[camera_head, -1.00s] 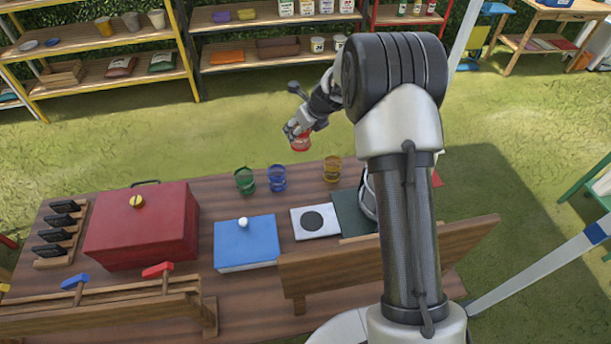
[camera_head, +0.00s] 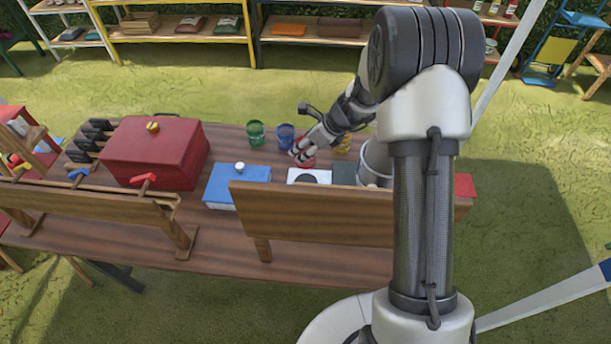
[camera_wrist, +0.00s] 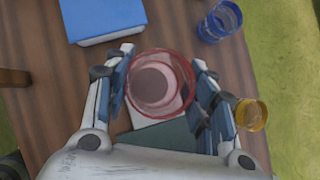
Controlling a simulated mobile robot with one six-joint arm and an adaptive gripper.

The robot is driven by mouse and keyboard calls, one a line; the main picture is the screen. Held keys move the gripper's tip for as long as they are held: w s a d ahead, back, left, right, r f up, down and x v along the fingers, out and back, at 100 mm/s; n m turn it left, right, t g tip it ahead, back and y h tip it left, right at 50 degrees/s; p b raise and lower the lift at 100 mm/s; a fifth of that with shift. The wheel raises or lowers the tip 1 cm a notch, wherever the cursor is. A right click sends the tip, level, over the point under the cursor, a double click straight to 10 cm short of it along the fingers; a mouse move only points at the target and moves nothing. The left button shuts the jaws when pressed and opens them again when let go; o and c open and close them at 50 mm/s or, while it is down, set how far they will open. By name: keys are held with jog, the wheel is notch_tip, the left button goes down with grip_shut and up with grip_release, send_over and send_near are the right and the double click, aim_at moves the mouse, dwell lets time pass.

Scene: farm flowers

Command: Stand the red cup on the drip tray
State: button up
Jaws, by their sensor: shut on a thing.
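The red cup (camera_wrist: 188,80) is clear and upright in the wrist view, seen from above. My gripper (camera_wrist: 162,88) is shut on it, with one finger on each side. In the head view the red cup (camera_head: 306,161) shows at my gripper (camera_head: 304,153), over the far edge of a white square plate (camera_head: 318,174) with a dark round patch. I take this plate to be the drip tray. In the wrist view the plate (camera_wrist: 142,116) lies below the cup and is largely covered by it. I cannot tell whether cup and plate touch.
A blue cup (camera_head: 285,136) and a green cup (camera_head: 255,133) stand left of my gripper; a yellow cup (camera_wrist: 251,114) stands to its right. A blue box (camera_head: 236,187) lies left of the plate, a dark green board (camera_head: 344,174) right. A wooden rail (camera_head: 310,212) stands in front.

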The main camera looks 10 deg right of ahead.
notch_tip(320, 180, down, 11)
jog(key=b, duration=0.3)
jog(key=shift+r+b, duration=0.1)
jog(key=shift+b, duration=0.25)
jog(key=shift+f, duration=0.2)
jog(key=o, duration=1.1)
jog(key=shift+c, duration=0.2)
jog(key=shift+r, duration=0.2)
jog(key=p+v, duration=0.3)
jog(key=v, duration=0.9)
jog(key=shift+p, duration=0.3)
jog(key=shift+r, duration=0.1)
